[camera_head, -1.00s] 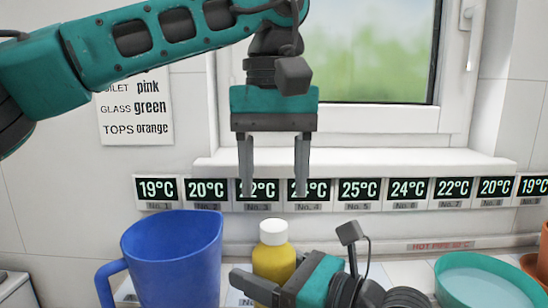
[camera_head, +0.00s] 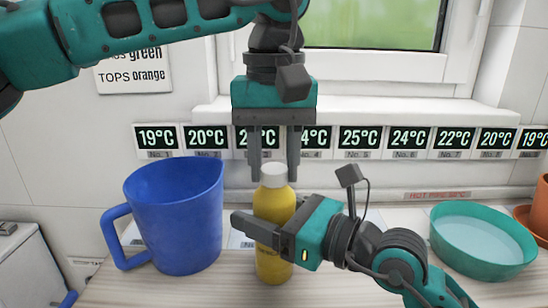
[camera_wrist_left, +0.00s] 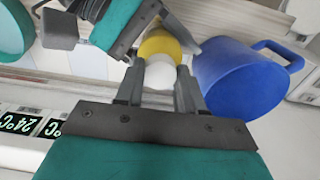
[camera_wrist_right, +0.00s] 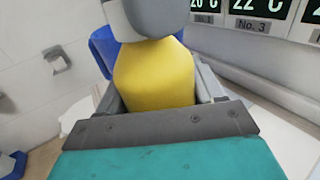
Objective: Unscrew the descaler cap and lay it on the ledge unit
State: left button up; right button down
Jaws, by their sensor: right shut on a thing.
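The descaler is a yellow bottle (camera_head: 273,262) standing upright on the counter. Its white cap (camera_head: 273,176) is on top; it also shows in the left wrist view (camera_wrist_left: 160,73). My right gripper (camera_head: 262,232) is shut on the bottle's body, reaching in from the right. In the right wrist view the yellow body (camera_wrist_right: 153,75) fills the space between the fingers. My left gripper (camera_head: 274,168) points down over the cap, its fingers on either side of it and partly open. The window ledge (camera_head: 365,115) carries a row of numbered temperature displays (camera_head: 359,139) along its front.
A blue jug (camera_head: 175,220) stands close to the bottle's left. A teal bowl (camera_head: 482,240) and a terracotta pot (camera_head: 540,212) stand at the right. A hot pipe label (camera_head: 437,195) is on the wall behind. The wooden counter (camera_head: 200,290) is clear in front.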

pick_arm(q)
grip_shut()
jog(key=n, duration=0.8)
jog(key=shift+n, duration=0.4)
jog(key=n, duration=1.4)
jog(key=shift+r+n, duration=0.1)
jog(key=shift+n, duration=0.3)
jog(key=n, duration=0.3)
jog(key=shift+n, duration=0.4)
jog(key=n, duration=0.3)
jog(key=shift+s+n, duration=0.1)
jog(key=shift+n, duration=0.2)
jog(key=n, duration=0.5)
jog(key=shift+r, duration=0.2)
jog(key=shift+r, duration=0.95)
